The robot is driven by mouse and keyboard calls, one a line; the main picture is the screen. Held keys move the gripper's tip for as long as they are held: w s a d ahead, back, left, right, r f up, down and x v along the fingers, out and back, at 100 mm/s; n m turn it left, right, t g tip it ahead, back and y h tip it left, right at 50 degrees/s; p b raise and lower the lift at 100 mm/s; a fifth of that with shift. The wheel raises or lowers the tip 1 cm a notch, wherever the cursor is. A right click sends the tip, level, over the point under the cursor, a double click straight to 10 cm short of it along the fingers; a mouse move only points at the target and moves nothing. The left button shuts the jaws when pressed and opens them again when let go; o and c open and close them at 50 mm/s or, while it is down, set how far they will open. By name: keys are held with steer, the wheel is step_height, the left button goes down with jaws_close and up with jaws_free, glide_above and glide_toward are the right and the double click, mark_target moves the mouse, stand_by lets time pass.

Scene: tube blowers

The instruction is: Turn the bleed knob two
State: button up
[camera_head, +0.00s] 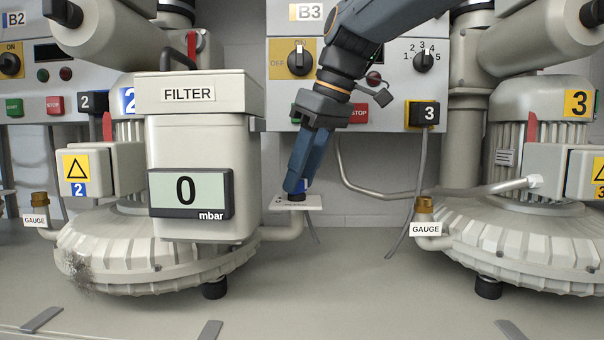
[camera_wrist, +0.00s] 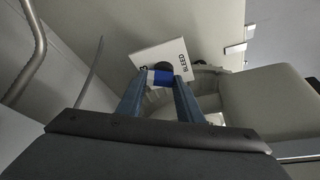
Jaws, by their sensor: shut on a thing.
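The bleed knob of blower two is mostly hidden between my fingers; a dark bit of it (camera_head: 297,197) shows just under their tips. Its white plate (camera_head: 312,203) sits on the pipe to the right of the filter box. In the wrist view the plate (camera_wrist: 172,52) reads BLEED. My gripper (camera_head: 294,189) points down and is shut on the knob, with blue fingers on both sides of it in the wrist view (camera_wrist: 160,84).
The filter box (camera_head: 205,150) with a gauge display (camera_head: 190,193) reading 0 mbar stands close left of my gripper. Blower three (camera_head: 505,235) and its gauge port (camera_head: 425,210) are at the right. Panel B3 (camera_head: 390,85) is behind my arm. The front bench is mostly clear.

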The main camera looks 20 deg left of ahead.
steer(key=n+g, duration=0.1)
steer(key=n, duration=0.3)
steer(key=shift+w+a+g+p, duration=0.2)
steer(key=shift+g+p, duration=0.1)
steer(key=shift+g, duration=0.1)
steer(key=shift+n+g+p, duration=0.45)
steer(key=shift+n+g, duration=0.25)
steer(key=shift+n, duration=1.6)
steer(key=shift+w, duration=0.1)
steer(key=o, duration=1.1)
